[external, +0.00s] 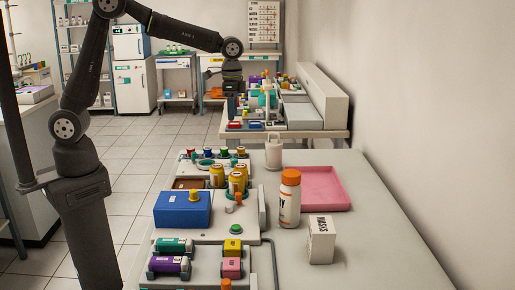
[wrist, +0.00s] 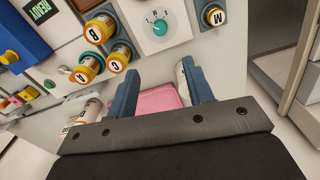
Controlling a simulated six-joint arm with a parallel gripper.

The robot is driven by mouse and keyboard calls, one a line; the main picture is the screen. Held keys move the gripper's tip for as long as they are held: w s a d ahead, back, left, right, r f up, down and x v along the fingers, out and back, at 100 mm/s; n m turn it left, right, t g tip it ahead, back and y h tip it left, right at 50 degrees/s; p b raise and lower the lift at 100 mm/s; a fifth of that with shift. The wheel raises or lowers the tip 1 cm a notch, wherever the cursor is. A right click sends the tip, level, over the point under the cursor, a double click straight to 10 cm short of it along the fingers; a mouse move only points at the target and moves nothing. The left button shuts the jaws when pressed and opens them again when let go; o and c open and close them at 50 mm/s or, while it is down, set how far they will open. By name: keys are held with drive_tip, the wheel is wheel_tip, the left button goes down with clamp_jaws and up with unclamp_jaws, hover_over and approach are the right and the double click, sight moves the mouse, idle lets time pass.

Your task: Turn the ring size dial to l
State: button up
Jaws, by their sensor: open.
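The ring size dial (wrist: 159,26) is a small teal knob on a white square plate, near the top centre of the wrist view. Small letters surround it, too small to read surely; I cannot tell which one it points to. I cannot make the dial out surely in the external view. My gripper (wrist: 160,68) is open and empty, its two blue fingers apart, with the dial beyond the tips and not touched. In the external view my gripper (external: 232,108) hangs pointing down at the far end of the table.
A pink tray (external: 322,187), a white bottle with orange cap (external: 289,205), a white box (external: 320,240) and a blue box (external: 182,211) occupy the near table.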

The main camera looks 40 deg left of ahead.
drive_tip(key=n, duration=0.7)
approach(234, 159)
wheel_tip(234, 159, down, 9)
drive_tip(key=shift+r, duration=0.1)
idle(0.5)
